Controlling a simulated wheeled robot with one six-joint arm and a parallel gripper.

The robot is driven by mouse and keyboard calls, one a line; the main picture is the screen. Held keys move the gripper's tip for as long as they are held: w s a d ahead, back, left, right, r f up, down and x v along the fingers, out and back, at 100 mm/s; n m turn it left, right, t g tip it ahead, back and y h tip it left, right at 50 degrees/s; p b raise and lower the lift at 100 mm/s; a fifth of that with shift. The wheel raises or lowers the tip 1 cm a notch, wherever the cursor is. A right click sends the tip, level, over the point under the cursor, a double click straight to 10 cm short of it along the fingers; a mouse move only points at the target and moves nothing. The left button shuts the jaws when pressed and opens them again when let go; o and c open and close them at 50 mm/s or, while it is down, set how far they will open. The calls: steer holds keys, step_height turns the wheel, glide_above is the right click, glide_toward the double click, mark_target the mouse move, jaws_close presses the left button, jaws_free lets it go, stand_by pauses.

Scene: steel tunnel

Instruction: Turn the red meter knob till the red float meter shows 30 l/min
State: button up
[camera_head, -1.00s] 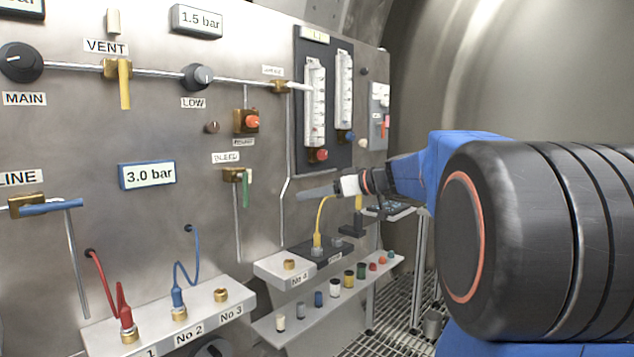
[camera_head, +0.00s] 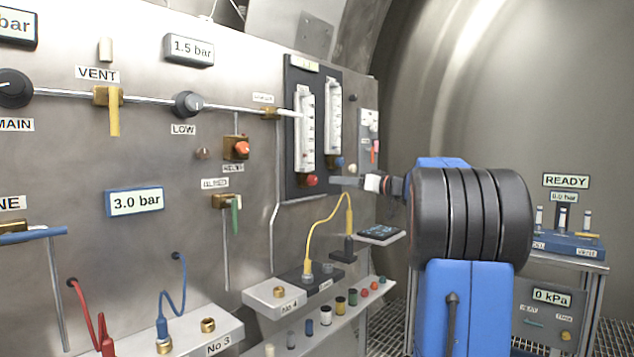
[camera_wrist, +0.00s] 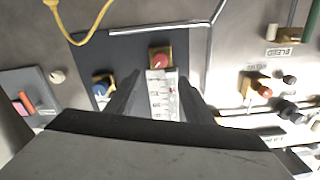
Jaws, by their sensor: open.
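The red meter knob (camera_head: 311,181) sits on a brass block at the foot of the left float meter (camera_head: 305,130), on a dark panel. In the wrist view the red knob (camera_wrist: 160,60) and the meter tube (camera_wrist: 162,98) appear upside down. My gripper (camera_head: 345,181) is just right of the red knob in the head view, apart from it. In the wrist view my open gripper (camera_wrist: 160,76) has one dark finger on each side of the knob and tube, with nothing held. The float's reading is too small to tell.
A second float meter (camera_head: 333,115) with a blue knob (camera_head: 338,162) stands beside the red one. A yellow cable (camera_head: 330,205) loops below the panel. A shelf with several coloured caps runs beneath. A trolley with a READY sign (camera_head: 566,181) stands right.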

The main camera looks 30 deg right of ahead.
mark_target(315, 180)
steer(key=x, duration=1.2)
steer(key=c, duration=1)
